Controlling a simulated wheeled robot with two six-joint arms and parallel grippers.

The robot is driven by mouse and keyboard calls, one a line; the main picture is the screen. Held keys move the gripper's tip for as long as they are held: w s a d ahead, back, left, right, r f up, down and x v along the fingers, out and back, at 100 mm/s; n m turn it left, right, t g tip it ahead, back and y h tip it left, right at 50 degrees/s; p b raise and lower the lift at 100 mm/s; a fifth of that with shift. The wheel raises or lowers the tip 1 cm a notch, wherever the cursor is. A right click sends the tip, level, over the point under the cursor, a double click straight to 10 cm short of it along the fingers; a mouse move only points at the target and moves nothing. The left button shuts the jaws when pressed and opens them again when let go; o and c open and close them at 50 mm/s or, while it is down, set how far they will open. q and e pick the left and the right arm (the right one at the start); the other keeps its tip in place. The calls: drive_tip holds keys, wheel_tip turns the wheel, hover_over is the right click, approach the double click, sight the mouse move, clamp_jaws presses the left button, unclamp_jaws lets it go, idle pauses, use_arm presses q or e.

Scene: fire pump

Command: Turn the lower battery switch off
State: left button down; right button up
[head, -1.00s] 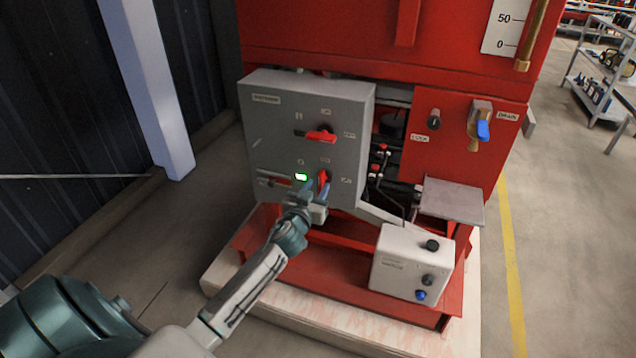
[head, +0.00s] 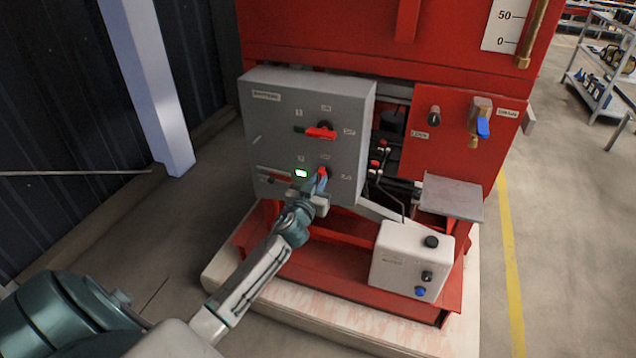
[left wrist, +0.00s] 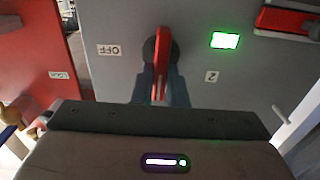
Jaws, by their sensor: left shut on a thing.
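The lower battery switch (head: 324,171) is a red handle on a dark round base, low on the grey control box (head: 264,125). The handle stands about upright. In the left wrist view, which is upside down, the red handle (left wrist: 163,52) points along the picture's height, with an OFF label to its left and a "2" label at its lower right. My left gripper (head: 320,184) is shut on this handle; its fingers (left wrist: 163,88) lie on both sides of it and hide part of it. My right gripper is not in view.
The upper switch (head: 320,132) has a red handle lying about level. A lit green display (head: 301,173) is just left of the lower switch. A white box with knobs (head: 410,258) and a grey plate (head: 452,196) stand to the right. Open floor lies left.

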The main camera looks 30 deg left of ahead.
use_arm(q)
drive_tip(key=shift+d+f+m+p, duration=0.15)
drive_tip(key=shift+m+p, duration=0.2)
drive_tip(key=shift+m, duration=2.6)
drive_tip(key=shift+d+f+m+p, duration=0.1)
drive_tip(key=shift+m+p, duration=0.2)
drive_tip(key=shift+m, duration=2.6)
drive_tip(key=shift+d+f+m+p, duration=0.15)
drive_tip(key=shift+m+p, duration=0.2)
drive_tip(key=shift+m, duration=2.6)
drive_tip(key=c, duration=1.4)
unclamp_jaws()
drive_tip(key=shift+w, duration=0.1)
drive_tip(key=shift+c, duration=0.2)
